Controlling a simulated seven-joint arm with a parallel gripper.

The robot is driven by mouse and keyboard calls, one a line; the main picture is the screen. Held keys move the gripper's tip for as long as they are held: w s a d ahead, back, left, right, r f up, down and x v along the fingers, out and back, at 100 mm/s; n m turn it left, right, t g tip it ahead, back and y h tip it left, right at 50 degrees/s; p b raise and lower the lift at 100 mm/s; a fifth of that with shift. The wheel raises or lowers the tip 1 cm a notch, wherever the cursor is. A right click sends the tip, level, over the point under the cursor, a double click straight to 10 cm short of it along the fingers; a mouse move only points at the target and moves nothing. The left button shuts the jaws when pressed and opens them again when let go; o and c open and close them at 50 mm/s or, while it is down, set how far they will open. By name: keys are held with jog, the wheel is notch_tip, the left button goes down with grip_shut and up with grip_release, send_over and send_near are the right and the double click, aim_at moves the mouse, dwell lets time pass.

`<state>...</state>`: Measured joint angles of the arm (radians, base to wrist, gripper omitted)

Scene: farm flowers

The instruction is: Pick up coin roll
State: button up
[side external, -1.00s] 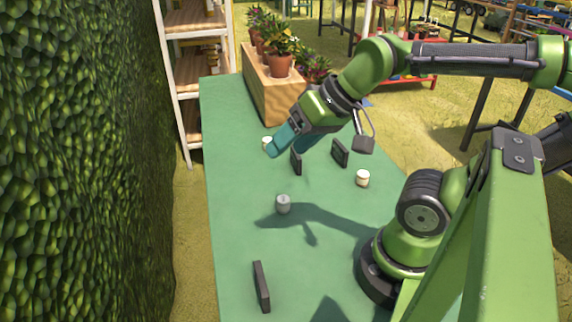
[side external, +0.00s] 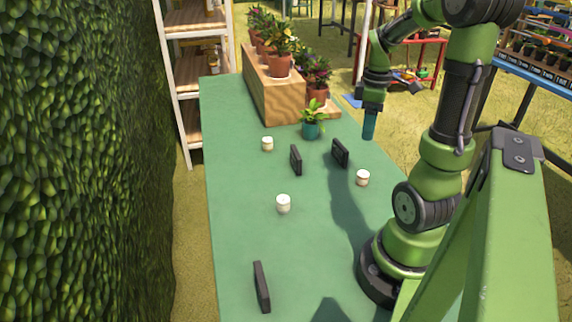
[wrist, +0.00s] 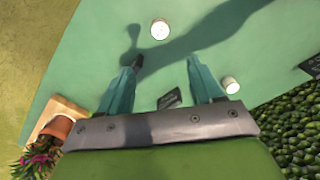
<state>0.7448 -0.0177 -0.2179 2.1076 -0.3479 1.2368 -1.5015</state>
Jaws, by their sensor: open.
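I cannot tell which is the coin roll. My gripper (side external: 369,137) points down above the table's right side, behind the right cylinder, with teal fingers. In the wrist view my gripper (wrist: 165,68) is open with nothing held. That view shows one cylinder (wrist: 159,28) beyond the fingertips and another cylinder (wrist: 230,84) just right of the right finger. The third cylinder is not visible there.
A hedge (side external: 80,160) runs along the left.

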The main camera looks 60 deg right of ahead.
send_near(363, 173)
jog(key=f, duration=0.5)
jog(key=shift+w+f, duration=0.15)
jog(key=shift+w, duration=0.1)
jog(key=f, duration=0.5)
jog(key=shift+s+f, duration=0.1)
jog(key=shift+s, duration=0.25)
grip_shut()
